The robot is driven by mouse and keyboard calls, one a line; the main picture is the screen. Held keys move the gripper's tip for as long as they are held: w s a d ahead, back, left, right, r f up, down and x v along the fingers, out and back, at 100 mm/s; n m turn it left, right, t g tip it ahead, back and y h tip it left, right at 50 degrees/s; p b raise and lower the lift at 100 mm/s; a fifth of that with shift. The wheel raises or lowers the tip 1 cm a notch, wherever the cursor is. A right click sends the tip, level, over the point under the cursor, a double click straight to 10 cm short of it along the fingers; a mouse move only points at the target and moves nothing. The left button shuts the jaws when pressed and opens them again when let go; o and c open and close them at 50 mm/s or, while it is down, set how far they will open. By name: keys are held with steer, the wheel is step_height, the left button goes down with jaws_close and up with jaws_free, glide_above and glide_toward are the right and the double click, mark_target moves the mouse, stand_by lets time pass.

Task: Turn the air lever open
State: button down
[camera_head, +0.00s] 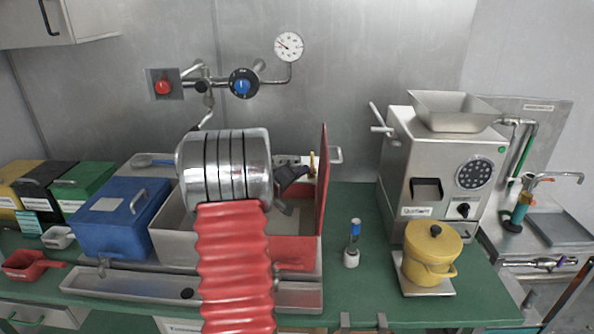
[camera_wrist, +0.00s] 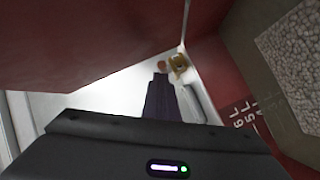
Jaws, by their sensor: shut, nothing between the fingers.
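My gripper (camera_head: 291,180) is dark and partly hidden behind my silver arm, beside the raised red lid. In the wrist view my gripper (camera_wrist: 161,75) is shut and empty, its narrow tip pointing away from the camera. A small brass piece (camera_wrist: 179,64) appears just beyond and right of the tip; I cannot tell whether they touch. A brass fitting (camera_head: 312,164) also shows right of the gripper in the head view. I cannot clearly identify the air lever. The wall pipe carries a blue knob (camera_head: 243,84) and a pressure gauge (camera_head: 289,46).
A blue bin (camera_head: 108,220) stands left. A steel grinder (camera_head: 409,160) and yellow pot (camera_head: 432,250) stand right. A small bottle (camera_head: 352,243) stands between box and pot.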

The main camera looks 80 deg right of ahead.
steer(key=shift+s+a+f, duration=0.1)
steer(key=shift+s+a, duration=0.05)
steer(key=shift+s, duration=0.55)
steer(key=shift+s+f, duration=0.1)
steer(key=shift+s, duration=0.05)
steer(key=shift+a, duration=0.1)
steer(key=w+a+r, duration=0.1)
steer(key=a, duration=0.8)
steer(key=shift+w+a+r, duration=0.15)
steer(key=shift+a+r, duration=0.15)
steer(key=shift+r, duration=0.1)
steer(key=shift+w, duration=0.1)
stand_by(0.3)
